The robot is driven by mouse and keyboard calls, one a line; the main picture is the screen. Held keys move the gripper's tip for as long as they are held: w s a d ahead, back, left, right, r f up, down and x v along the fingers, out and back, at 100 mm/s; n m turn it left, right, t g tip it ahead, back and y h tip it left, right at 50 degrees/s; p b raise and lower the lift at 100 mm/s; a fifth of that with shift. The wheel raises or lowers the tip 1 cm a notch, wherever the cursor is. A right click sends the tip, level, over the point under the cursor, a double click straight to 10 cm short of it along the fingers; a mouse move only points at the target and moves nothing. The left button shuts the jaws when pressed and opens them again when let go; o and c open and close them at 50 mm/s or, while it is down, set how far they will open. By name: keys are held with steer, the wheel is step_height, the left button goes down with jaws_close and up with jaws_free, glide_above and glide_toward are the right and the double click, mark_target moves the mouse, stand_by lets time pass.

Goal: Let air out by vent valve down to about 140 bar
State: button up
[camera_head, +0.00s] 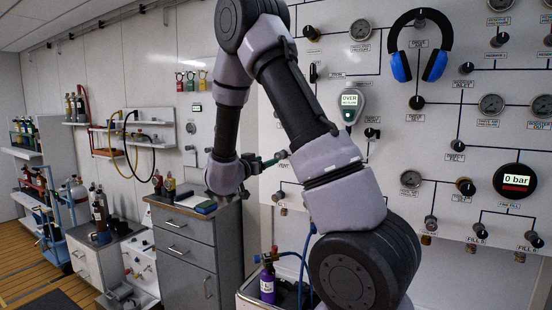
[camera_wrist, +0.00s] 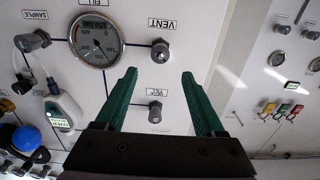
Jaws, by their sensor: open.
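The vent valve knob (camera_wrist: 160,50), dark with a metal stem, shows in the wrist view beside its upside-down VENT label. The round FILL gauge (camera_wrist: 96,40) sits to its left; its needle is too small for me to read exactly. My gripper (camera_wrist: 158,75) is open, with green fingers spread and pointing at the panel. The knob appears just beyond the fingertips, between them in the picture, and nothing is held. A second, similar knob (camera_wrist: 155,112) shows between the fingers. In the head view my gripper (camera_head: 279,158) is by the panel, and my arm hides the panel around it.
A digital readout (camera_head: 517,181) shows 0 bar at the right of the panel. An OVER PRESSURE device (camera_head: 349,105) and blue ear defenders (camera_head: 420,45) hang on the panel. A purple cylinder (camera_head: 267,285) stands below. A grey drawer cabinet (camera_head: 190,250) is at the left.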

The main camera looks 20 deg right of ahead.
mark_target(278, 156)
steer(key=x, duration=0.8)
steer(key=shift+w+d, duration=0.15)
